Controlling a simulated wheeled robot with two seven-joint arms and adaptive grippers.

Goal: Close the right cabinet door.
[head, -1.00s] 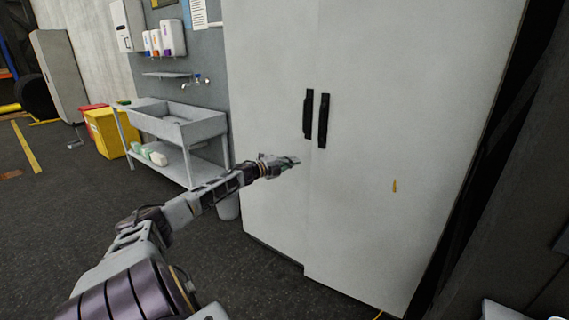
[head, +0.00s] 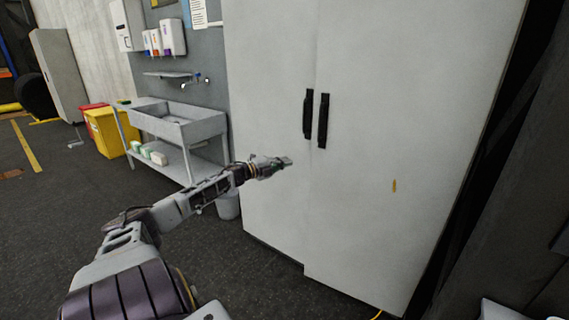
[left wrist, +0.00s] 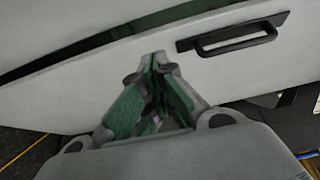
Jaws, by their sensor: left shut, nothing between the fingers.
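The tall pale grey cabinet fills the right half of the head view. Its right door (head: 420,130) carries a black vertical handle (head: 323,121), close beside the left door's handle (head: 307,114). The right door's lower edge sits slightly lower than the left door's (head: 270,150) at the seam, and the two look nearly flush; I cannot tell if the right one is fully shut. My left gripper (head: 289,161) is shut and empty, below and left of the handles, in front of the left door. The left wrist view shows its closed fingers (left wrist: 160,62) near a pale panel with a black handle (left wrist: 233,35).
A grey sink table (head: 178,128) stands left of the cabinet, with a bin (head: 228,206) beside it. Yellow (head: 104,133) and red bins stand farther left. A dark wall borders the cabinet's right.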

